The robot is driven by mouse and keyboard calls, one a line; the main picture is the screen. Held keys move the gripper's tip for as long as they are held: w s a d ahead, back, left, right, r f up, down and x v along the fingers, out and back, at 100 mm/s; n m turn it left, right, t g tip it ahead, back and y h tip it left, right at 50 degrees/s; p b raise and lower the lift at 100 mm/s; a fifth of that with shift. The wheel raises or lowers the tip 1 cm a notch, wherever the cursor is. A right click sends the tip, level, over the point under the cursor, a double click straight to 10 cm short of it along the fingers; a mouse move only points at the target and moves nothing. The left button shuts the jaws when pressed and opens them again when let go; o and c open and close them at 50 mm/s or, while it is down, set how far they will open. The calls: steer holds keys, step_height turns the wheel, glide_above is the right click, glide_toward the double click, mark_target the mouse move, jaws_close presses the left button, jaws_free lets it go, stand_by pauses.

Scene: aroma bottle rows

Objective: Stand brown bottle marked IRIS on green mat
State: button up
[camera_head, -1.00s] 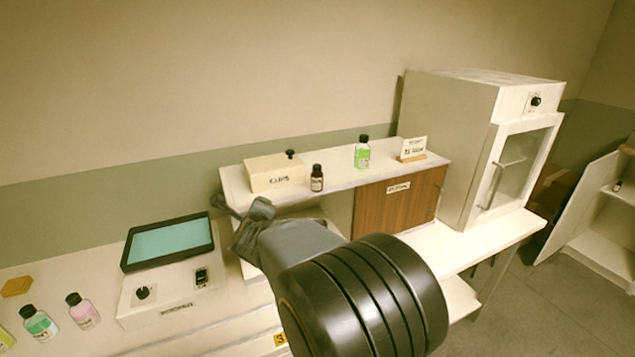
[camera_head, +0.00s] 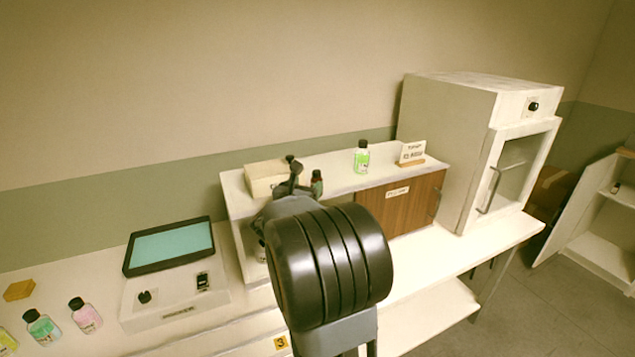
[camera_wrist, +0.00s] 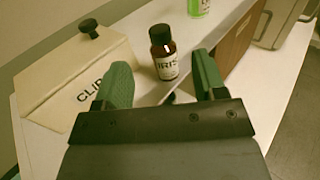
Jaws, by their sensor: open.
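The brown bottle marked IRIS (camera_wrist: 164,54) stands upright on the white shelf top, with a black cap and a white label. In the wrist view it is just beyond and between the two open green fingers of my gripper (camera_wrist: 160,85), not gripped. In the head view my arm partly hides the bottle (camera_head: 317,182); my gripper (camera_head: 290,178) is seen beside it at the shelf, its fingertips partly hidden. I see no green mat in either view.
A white box labelled CLIPS (camera_wrist: 75,82) with a black knob stands close left of the bottle. A green bottle (camera_head: 361,158) and a small sign (camera_head: 411,153) stand to the right. A white cabinet (camera_head: 450,150) is further right. A screen device (camera_head: 170,245) and several bottles are at left.

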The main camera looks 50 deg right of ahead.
mark_target(315, 175)
steer(key=shift+x, duration=0.95)
steer(key=p+x, duration=0.3)
steer(key=x, duration=0.1)
steer(key=shift+s+r, duration=0.15)
steer(key=shift+r, duration=0.1)
steer(key=shift+w+d+f, duration=0.1)
steer(key=shift+w+d, duration=0.15)
steer(key=shift+d, duration=0.35)
jaws_close()
